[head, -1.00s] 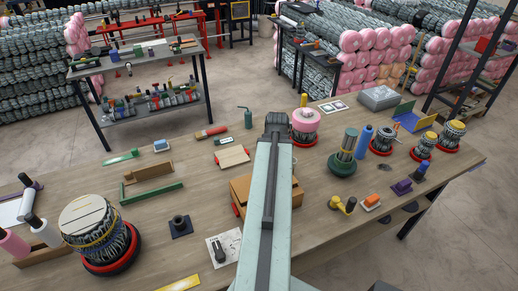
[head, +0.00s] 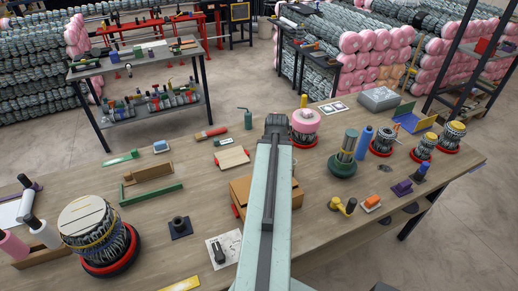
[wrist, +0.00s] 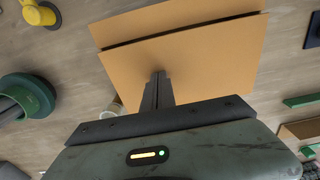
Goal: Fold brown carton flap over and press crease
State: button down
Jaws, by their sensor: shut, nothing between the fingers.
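The brown carton (head: 241,191) lies on the workbench, and my arm hides much of its middle in the head view. In the wrist view, it shows as a large flat brown panel (wrist: 215,65), with a narrower brown flap (wrist: 180,20) beyond a dark slit. My gripper (wrist: 159,76) is shut and empty, with its tips over the near part of the large panel. I cannot tell whether the tips touch the cardboard. My arm hides the gripper in the head view.
A black tool on a white sheet (head: 224,249) lies to the left front. A pink spool (head: 306,122) stands behind. Bare wood shows between these things.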

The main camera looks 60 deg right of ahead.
notch_tip(320, 180, up, 7)
jog(key=p, duration=0.7)
